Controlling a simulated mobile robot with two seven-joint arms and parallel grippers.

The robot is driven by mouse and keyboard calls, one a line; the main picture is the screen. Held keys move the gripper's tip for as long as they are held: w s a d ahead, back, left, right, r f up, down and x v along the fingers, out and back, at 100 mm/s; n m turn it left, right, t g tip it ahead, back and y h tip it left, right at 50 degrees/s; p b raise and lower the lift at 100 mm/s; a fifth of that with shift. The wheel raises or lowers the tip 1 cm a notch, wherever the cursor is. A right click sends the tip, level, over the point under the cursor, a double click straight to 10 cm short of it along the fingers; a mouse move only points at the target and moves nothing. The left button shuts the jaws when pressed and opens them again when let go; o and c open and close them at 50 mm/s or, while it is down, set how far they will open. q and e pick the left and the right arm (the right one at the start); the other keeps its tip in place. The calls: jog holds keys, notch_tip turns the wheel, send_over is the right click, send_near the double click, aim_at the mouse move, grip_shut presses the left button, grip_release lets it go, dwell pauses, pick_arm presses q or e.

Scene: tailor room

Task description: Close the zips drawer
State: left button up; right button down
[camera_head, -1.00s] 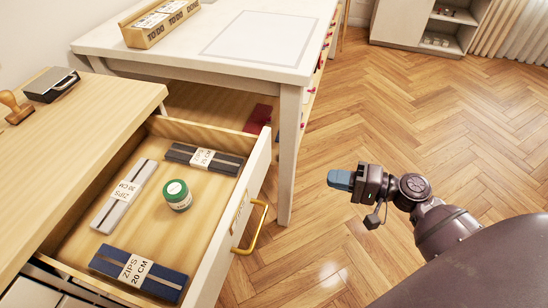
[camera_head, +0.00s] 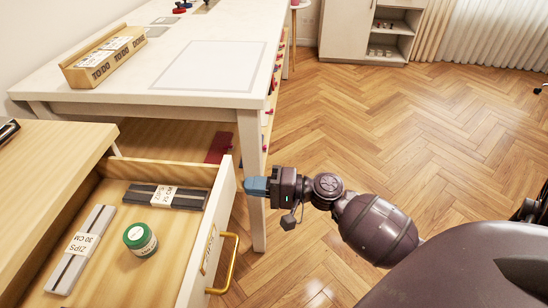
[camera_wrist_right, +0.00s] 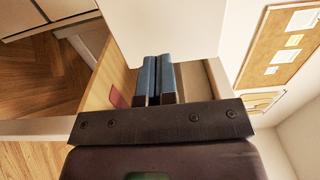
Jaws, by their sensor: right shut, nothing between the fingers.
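The zips drawer (camera_head: 222,235) is pulled out at the lower left of the head view, with a white front and a yellow handle (camera_head: 229,265). It holds a black zip pack (camera_head: 185,198), a grey zip pack (camera_head: 88,240) and a green-lidded jar (camera_head: 139,238). My right gripper (camera_head: 255,186) is shut and empty, its blue fingers just right of the far end of the drawer front. Whether they touch it I cannot tell. The right wrist view shows the blue fingers (camera_wrist_right: 158,80) close before a white panel. My left gripper is not in view.
A white table (camera_head: 130,78) stands behind the drawer, with a wooden TODO/DONE box (camera_head: 103,58) on it. Its leg (camera_head: 251,165) is close behind my right gripper. A red item (camera_head: 219,148) lies under the table. The floor (camera_head: 370,125) to the right is clear.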

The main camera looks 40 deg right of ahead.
aim_at(126, 173)
jog(key=shift+x, duration=1.15)
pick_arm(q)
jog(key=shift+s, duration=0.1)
pick_arm(e)
jog(key=shift+a, duration=0.1)
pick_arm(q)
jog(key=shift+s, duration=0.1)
pick_arm(e)
jog(key=shift+w, duration=0.15)
jog(key=shift+w+a, duration=0.15)
jog(key=shift+a, duration=0.1)
jog(key=b+x, duration=0.1)
jog(key=x, duration=0.8)
jog(key=b+x, duration=0.1)
jog(key=x, duration=0.8)
jog(key=b+x, duration=0.1)
jog(key=x, duration=0.8)
jog(key=shift+a+f, duration=0.1)
jog(key=shift+f, duration=0.25)
jog(key=shift+w+a+r, duration=0.1)
jog(key=shift+w+a, duration=0.25)
jog(key=shift+w, duration=0.1)
jog(key=shift+r, duration=0.25)
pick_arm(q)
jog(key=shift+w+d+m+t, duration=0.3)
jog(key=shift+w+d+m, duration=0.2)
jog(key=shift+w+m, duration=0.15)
